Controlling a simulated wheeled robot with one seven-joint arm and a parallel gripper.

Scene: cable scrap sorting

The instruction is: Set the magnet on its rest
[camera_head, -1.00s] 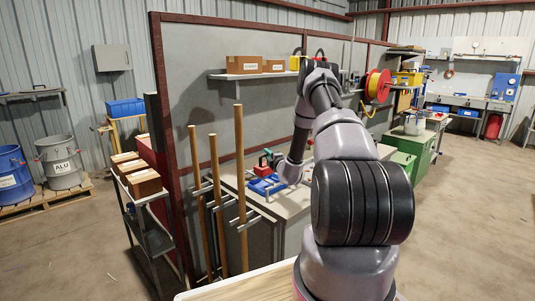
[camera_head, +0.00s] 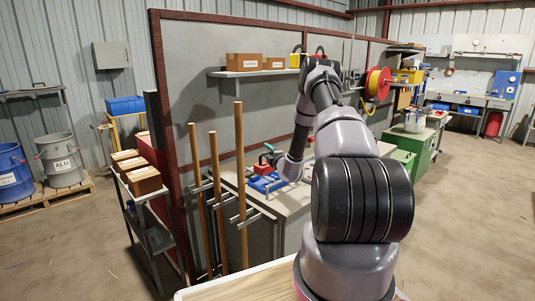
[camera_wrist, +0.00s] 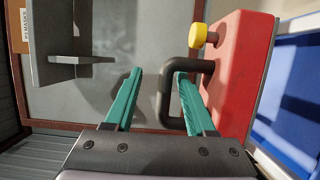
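The magnet (camera_wrist: 240,75) is a red block with a black bent handle (camera_wrist: 166,95) and a yellow knob (camera_wrist: 197,36) in the wrist view. My gripper (camera_wrist: 158,74) has green fingers that stand apart. The handle's long bar lies between them, close to the right finger, whose tip overlaps the handle loop; contact cannot be told. In the head view the red magnet (camera_head: 262,169) is small on the workbench, at the end of my arm. I cannot pick out the rest clearly.
A blue tray (camera_wrist: 295,85) lies beside the magnet; it also shows on the bench (camera_head: 266,184). A grey shelf (camera_wrist: 45,45) with a labelled carton (camera_wrist: 17,25) is at the wrist view's left. Upright wooden poles (camera_head: 240,190) stand left of the bench.

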